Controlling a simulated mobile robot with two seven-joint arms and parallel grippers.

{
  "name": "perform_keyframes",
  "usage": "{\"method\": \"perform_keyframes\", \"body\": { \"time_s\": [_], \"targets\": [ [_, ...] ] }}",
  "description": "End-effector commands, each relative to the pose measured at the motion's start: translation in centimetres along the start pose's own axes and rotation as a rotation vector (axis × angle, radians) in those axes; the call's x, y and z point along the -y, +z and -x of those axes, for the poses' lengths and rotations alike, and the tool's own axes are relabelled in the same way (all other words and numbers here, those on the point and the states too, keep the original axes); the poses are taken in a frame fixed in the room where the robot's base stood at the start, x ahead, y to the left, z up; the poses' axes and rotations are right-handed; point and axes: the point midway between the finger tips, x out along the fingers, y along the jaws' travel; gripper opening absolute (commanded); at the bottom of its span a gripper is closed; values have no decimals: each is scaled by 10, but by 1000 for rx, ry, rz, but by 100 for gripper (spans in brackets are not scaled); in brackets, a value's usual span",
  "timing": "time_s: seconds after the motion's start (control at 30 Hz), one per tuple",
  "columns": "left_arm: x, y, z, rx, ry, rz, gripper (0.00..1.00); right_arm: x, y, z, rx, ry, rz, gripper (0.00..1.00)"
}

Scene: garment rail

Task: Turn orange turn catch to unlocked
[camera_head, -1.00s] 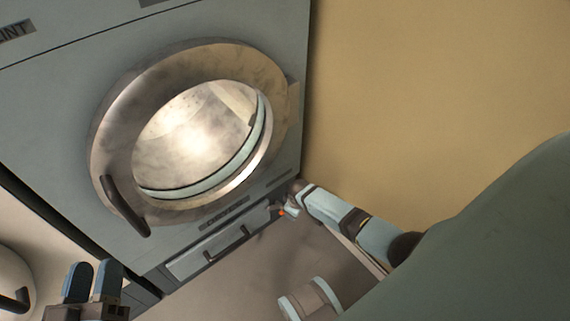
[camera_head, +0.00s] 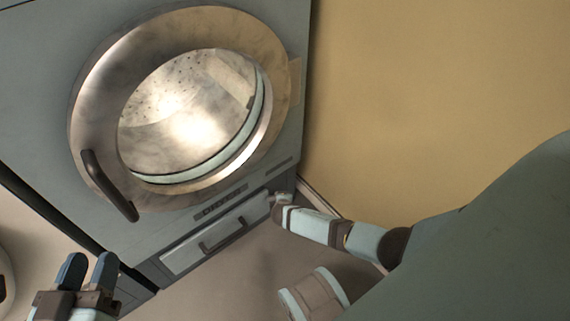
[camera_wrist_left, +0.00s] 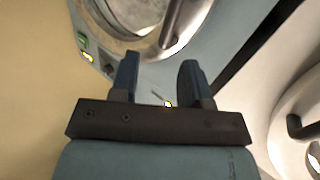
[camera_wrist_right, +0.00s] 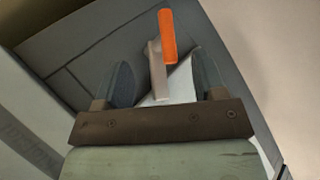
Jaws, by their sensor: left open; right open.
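The orange turn catch (camera_wrist_right: 168,36) shows in the right wrist view as an orange bar on a pale grey stem, a little tilted. My right gripper (camera_wrist_right: 162,68) is open, with the stem between its two fingers in the picture; I cannot tell whether either finger touches it. In the head view my right arm reaches to the lower right corner of the grey machine (camera_head: 50,130), where the catch is hidden. My left gripper (camera_head: 88,268) is open and empty in front of the machine at the lower left; it also shows in the left wrist view (camera_wrist_left: 157,70).
The machine's round metal door (camera_head: 97,85) has a dark handle (camera_head: 108,186) and stands above a pale drawer front (camera_head: 190,250). A tan wall (camera_head: 430,100) is on the right. A second round door (camera_wrist_left: 285,125) shows in the left wrist view.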

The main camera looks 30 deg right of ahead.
Motion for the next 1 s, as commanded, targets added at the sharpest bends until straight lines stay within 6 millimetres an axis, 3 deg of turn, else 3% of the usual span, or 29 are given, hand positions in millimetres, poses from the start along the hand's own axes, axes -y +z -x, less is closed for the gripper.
{"method": "perform_keyframes", "body": {
  "time_s": [0.03,0.1,0.3,0.7,0.77,1.0],
  "targets": [
    [4,6,-2,-24,0,-41,43,4,0,-16,2,1,0,64],
    [9,4,-4,-53,-3,-95,43,4,0,-29,1,1,0,64],
    [16,-2,-8,-112,-10,-202,43,2,0,-51,0,1,1,64],
    [18,-8,-8,-135,-13,-238,43,0,0,-56,0,0,0,64],
    [18,-8,-8,-135,-13,-238,43,0,0,-56,0,0,0,55],
    [18,-8,-9,-135,-13,-237,43,1,0,-56,1,-1,1,0]
  ]
}}
